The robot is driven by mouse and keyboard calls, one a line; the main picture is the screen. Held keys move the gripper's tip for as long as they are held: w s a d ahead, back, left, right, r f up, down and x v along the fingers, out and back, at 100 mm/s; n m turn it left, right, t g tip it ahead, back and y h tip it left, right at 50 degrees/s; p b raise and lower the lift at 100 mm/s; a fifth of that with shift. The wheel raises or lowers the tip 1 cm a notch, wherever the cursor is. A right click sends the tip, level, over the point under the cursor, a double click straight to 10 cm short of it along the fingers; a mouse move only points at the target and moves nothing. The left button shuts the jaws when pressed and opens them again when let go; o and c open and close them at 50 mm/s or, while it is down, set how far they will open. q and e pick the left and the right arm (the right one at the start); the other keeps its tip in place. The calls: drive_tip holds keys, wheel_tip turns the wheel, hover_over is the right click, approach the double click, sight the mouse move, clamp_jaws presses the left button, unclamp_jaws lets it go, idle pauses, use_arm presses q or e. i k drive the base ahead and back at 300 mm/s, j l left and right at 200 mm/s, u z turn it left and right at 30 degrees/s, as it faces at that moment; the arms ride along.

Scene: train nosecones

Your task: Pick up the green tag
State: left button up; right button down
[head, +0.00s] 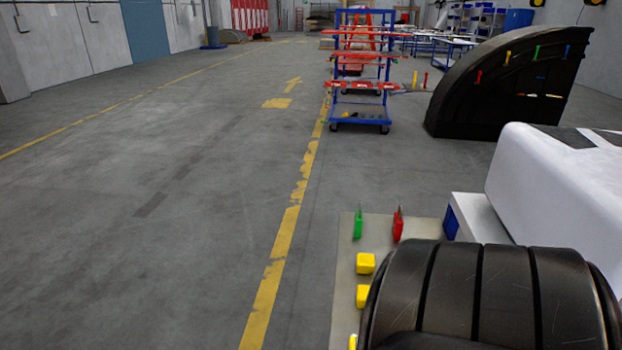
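A green tag (358,222) stands upright near the far left corner of a flat grey-beige surface (346,285) at the lower right of the head view. A red tag (398,224) stands just to its right. Yellow blocks (365,263) lie nearer along the same surface. Another small green tag (537,52) is on the black nosecone (460,115) farther back. Neither of my grippers shows in this view. A black ridged body hides the right part of the grey-beige surface.
A blue and red wheeled rack (360,105) stands on the floor ahead. Red, yellow and blue tags are on the nosecone. Blue-framed tables (450,45) stand behind. The grey floor at left, with yellow lines (284,232), is clear.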

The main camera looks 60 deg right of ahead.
sight(359, 218)
drive_tip(key=i+j+z, duration=0.15)
drive_tip(key=i+z, duration=0.15)
drive_tip(key=i, duration=0.15)
drive_tip(key=i+j+z, duration=0.35)
drive_tip(key=i, duration=0.15)
drive_tip(key=i+l+z, duration=0.2)
drive_tip(key=z, duration=0.25)
drive_tip(key=i+z, duration=0.4)
drive_tip(key=i+l+z, duration=0.1)
drive_tip(key=z, duration=0.35)
drive_tip(key=i+j+z, duration=0.1)
drive_tip(key=i+z, duration=0.35)
drive_tip(key=k, duration=0.1)
